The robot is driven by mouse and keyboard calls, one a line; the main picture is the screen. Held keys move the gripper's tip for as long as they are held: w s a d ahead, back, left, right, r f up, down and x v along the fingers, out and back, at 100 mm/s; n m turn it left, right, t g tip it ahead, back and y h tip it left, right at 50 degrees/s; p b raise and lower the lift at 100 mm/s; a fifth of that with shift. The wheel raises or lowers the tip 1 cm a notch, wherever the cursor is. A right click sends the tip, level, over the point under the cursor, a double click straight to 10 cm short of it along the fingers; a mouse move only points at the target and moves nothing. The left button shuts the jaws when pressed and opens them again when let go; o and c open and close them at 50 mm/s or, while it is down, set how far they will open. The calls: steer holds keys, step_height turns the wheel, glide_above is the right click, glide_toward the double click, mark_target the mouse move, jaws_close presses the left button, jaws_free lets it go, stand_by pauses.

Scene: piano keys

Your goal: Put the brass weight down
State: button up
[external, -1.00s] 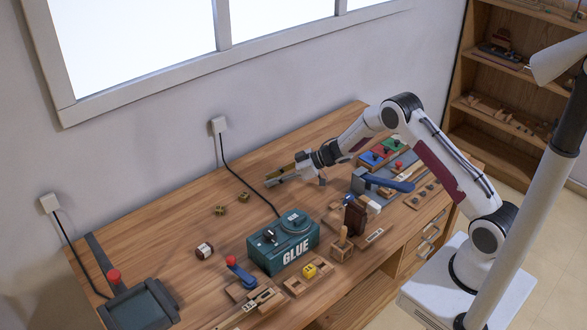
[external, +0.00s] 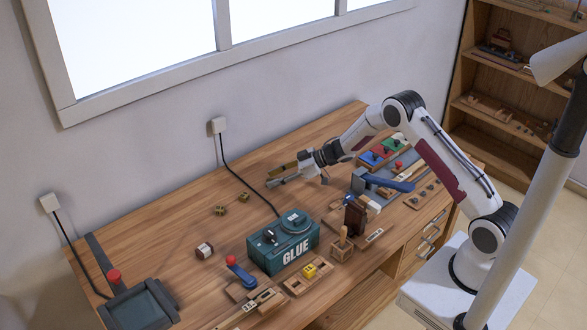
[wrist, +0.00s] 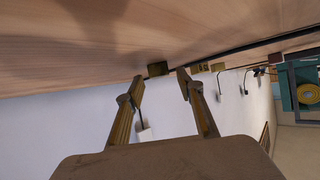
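My gripper (external: 269,179) is low over the far middle of the workbench, fingers pointing left. In the wrist view my gripper (wrist: 160,76) has its two fingers spread apart. A small brass block (wrist: 158,69), which looks like the brass weight, shows between the fingertips with a gap on each side. It appears to sit against the bench top; I cannot tell exact contact. It is not distinct in the external view, likely hidden by the fingers. Two other brass blocks stand on the bench to the left, one farther left (external: 220,210) and one nearer my gripper (external: 244,197).
A blue-handled tool (external: 385,183) and coloured blocks (external: 375,155) lie to the right. The left middle of the bench is mostly clear.

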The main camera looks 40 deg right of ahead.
steer(key=shift+v, duration=3.3)
